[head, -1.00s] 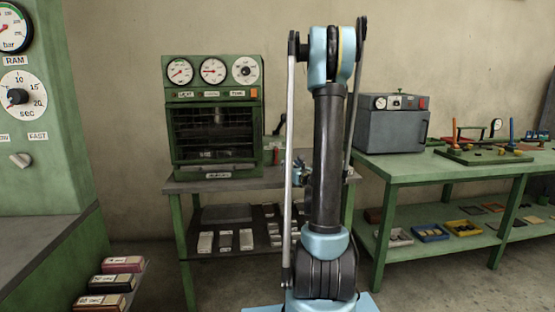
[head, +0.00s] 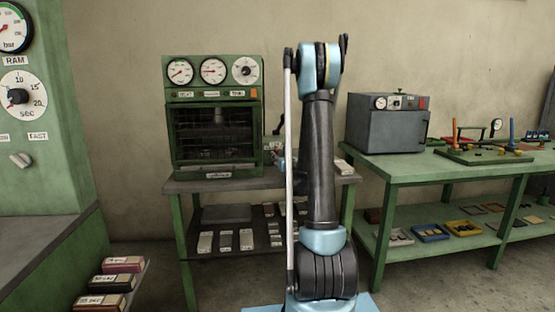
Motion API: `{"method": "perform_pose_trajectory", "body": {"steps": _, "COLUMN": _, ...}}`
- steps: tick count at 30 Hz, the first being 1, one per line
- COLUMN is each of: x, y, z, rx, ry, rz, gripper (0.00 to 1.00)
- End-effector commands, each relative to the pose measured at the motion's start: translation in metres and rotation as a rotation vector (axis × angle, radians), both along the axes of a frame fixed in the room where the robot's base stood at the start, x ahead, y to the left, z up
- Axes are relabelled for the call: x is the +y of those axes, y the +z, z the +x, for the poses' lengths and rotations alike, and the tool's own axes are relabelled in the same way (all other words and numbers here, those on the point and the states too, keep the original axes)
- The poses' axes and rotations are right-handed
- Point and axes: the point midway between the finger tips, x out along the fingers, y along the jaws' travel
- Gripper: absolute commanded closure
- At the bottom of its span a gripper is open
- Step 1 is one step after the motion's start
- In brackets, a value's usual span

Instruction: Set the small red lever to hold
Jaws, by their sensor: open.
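A green cabinet (head: 216,73) with three dials and a dark barred front stands on a bench left of my arm. A dark lever handle (head: 279,124) sticks up at its right side. I cannot make out a small red lever or a hold mark with certainty. A small reddish spot shows low beside the cabinet's right edge, too small to tell. My gripper (head: 280,160) shows only in part, by the cabinet's lower right side. It is open, and my own arm hides much of it. I cannot tell whether it touches anything.
A grey box oven (head: 388,127) with a red switch stands on the green table (head: 450,171) at right. Labelled blocks lie on the shelf (head: 210,241) under the cabinet. A green machine panel (head: 50,150) stands at far left. Floor shows between the benches.

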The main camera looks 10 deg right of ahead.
Motion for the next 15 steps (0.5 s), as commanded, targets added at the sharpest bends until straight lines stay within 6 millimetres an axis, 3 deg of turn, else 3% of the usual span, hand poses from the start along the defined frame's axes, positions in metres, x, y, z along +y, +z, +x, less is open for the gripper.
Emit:
{"method": "perform_pose_trajectory", "body": {"steps": 6, "x": 0.004, "y": 0.000, "z": 0.019, "rx": 0.000, "ry": 0.000, "rz": 0.000, "gripper": 0.57}}
{"method": "perform_pose_trajectory", "body": {"steps": 15, "x": 0.004, "y": 0.000, "z": 0.022, "rx": 0.000, "ry": 0.000, "rz": 0.000, "gripper": 0.57}}
